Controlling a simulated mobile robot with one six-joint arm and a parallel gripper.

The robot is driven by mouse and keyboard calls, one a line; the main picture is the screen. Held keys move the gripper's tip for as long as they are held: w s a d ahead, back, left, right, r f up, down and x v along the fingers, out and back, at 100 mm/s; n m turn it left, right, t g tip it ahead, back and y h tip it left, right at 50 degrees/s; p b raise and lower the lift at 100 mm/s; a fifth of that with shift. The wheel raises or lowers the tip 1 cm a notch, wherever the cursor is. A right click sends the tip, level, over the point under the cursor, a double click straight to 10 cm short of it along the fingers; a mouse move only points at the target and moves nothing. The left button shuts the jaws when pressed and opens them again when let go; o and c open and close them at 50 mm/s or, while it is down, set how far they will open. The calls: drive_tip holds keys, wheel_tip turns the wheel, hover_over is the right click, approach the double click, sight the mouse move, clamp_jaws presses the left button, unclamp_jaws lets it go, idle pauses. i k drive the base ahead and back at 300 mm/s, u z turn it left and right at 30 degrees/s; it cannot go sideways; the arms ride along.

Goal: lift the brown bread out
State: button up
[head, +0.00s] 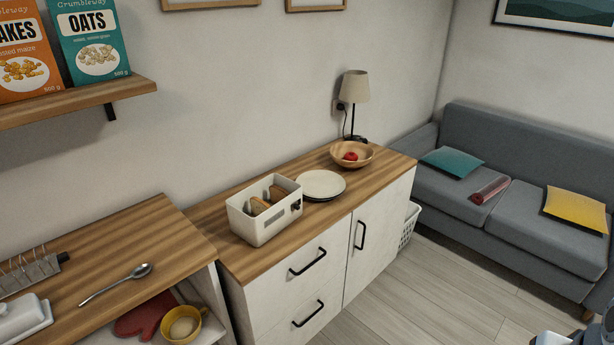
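The brown bread (259,204) sits in a white, open-topped box that looks like a toaster (262,230). Two brown pieces show in it, the second (278,194) to the right of the first. Their tops show at the opening and their lower parts are hidden by the walls. The toaster has a dark knob on its right end and stands on the wooden top of a white cabinet. My gripper is not in view. Only grey and pale parts, probably of my arm, show at the bottom right corner, far from the bread.
White plates (321,184) lie close to the toaster's right. Behind them are a wooden bowl (352,155) with a red fruit and a lamp (354,87). A shelf (80,103) with cereal boxes hangs at upper left. A spoon (116,284) lies on the left counter. Open floor (440,295) lies in front.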

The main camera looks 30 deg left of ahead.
sight(278, 194)
drive_tip(key=u, duration=1.2)
drive_tip(key=k, duration=0.55)
drive_tip(key=u, duration=0.35)
drive_tip(key=i, duration=0.45)
drive_tip(key=z, duration=1.55)
drive_tip(key=i, duration=0.9)
drive_tip(key=u, duration=0.05)
